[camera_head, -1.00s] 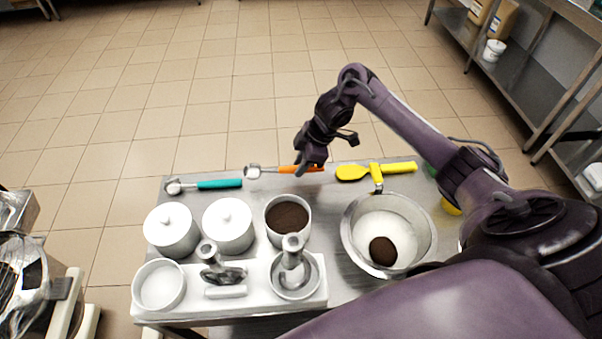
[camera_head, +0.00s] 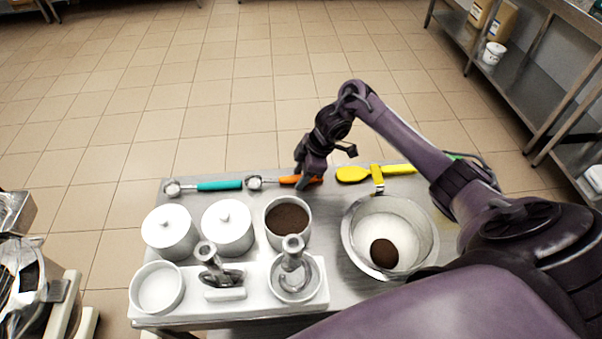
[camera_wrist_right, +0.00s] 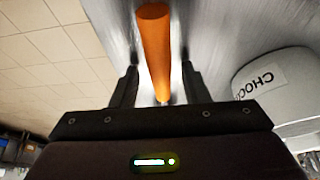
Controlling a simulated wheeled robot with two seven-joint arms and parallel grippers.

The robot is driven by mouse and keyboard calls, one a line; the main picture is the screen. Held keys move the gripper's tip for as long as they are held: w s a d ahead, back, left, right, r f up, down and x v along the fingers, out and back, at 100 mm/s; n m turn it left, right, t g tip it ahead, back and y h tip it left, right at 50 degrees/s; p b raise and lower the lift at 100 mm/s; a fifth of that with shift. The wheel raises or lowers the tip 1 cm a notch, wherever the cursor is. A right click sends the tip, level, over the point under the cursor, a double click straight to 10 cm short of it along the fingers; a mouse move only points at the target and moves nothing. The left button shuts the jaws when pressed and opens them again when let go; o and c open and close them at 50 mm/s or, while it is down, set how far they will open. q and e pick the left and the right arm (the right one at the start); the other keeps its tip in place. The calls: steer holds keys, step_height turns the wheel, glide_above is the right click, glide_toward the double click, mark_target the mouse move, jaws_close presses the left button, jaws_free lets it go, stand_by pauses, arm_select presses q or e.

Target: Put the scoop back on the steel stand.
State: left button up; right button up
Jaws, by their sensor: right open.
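The scoop with the orange handle (camera_head: 287,179) and small metal bowl (camera_head: 255,183) lies along the far edge of the steel stand (camera_head: 335,222). My right gripper (camera_head: 309,178) is over the handle's right end and hides part of it. In the right wrist view, the orange handle (camera_wrist_right: 155,48) runs between two spread fingers (camera_wrist_right: 155,86), with a gap on each side. The gripper is open. The far end of the scoop is out of the wrist view. My left gripper is not in view.
A tub of brown powder (camera_head: 272,237) stands just nearer than the gripper, beside a steel bowl (camera_head: 429,240). White lidded jars (camera_head: 227,232) stand at left.

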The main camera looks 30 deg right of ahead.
steer(key=shift+r, duration=0.1)
steer(key=shift+d+r, duration=0.1)
steer(key=shift+r, duration=0.2)
steer(key=p+v, duration=0.3)
steer(key=v, duration=0.8)
steer(key=shift+r, duration=0.25)
steer(key=shift+d, duration=0.1)
